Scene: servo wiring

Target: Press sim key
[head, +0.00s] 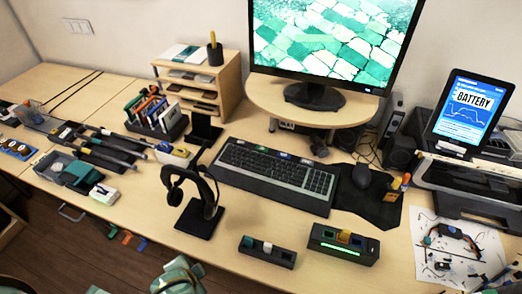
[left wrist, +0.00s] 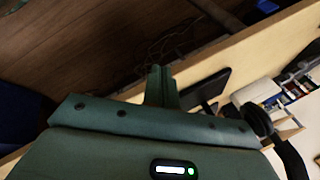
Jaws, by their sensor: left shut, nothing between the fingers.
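A low black box (head: 267,250) with a white key in its middle and darker keys beside it sits near the table's front edge in the head view. I cannot tell which key is the sim key. My left gripper (left wrist: 161,72) is shut and empty in the left wrist view, apart from both boxes, over the floor side of the table edge.
A headphone stand (head: 199,219) with black headphones stands left of the boxes. A paper (head: 425,232) with small parts lies right. Bare table surrounds the boxes.

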